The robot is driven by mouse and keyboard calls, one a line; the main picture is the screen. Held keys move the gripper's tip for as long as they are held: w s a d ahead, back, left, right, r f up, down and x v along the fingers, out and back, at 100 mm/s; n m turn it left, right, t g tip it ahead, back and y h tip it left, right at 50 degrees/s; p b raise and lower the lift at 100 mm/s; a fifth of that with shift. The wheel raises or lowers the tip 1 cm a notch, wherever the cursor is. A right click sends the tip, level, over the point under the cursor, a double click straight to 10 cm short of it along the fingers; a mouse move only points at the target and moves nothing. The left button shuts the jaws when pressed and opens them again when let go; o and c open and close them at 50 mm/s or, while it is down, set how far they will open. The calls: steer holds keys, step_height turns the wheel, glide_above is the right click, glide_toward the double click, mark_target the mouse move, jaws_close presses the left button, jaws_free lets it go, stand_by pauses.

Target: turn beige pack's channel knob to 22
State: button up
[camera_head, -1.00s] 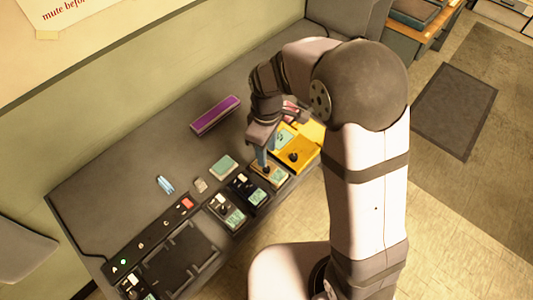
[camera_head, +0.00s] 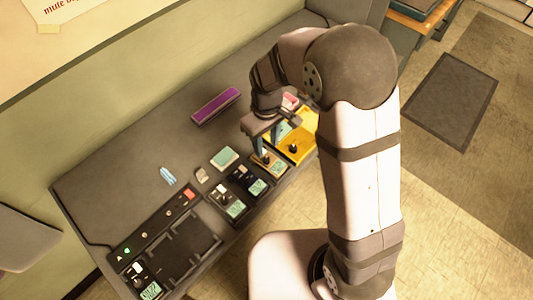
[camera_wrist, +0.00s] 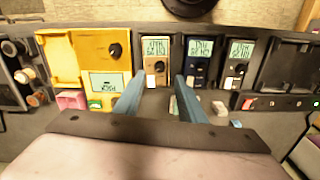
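The beige pack (camera_head: 271,163) sits in the row at the front of the desk, between a black pack and the yellow one. In the wrist view, the beige pack (camera_wrist: 148,62) shows a small display (camera_wrist: 155,46) above a dark channel knob (camera_wrist: 158,67). The display's digits are too small to read. My gripper (camera_head: 266,146) is over the beige pack, its fingers pointing down. In the wrist view, my gripper (camera_wrist: 159,80) is open, one blue finger on each side of the knob, with gaps between. I cannot tell how high the tips are.
Black packs (camera_head: 243,181) stand left of the beige pack, and a yellow case (camera_head: 302,143) with a black knob stands right. A charging tray (camera_head: 180,245) lies at the front left. A purple box (camera_head: 215,106) and a teal-topped block (camera_head: 224,158) lie behind the row.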

mark_target(266, 159)
steer(key=shift+f+p, duration=0.75)
steer(key=shift+f, duration=2.6)
steer(key=shift+c, duration=0.3)
jaws_close()
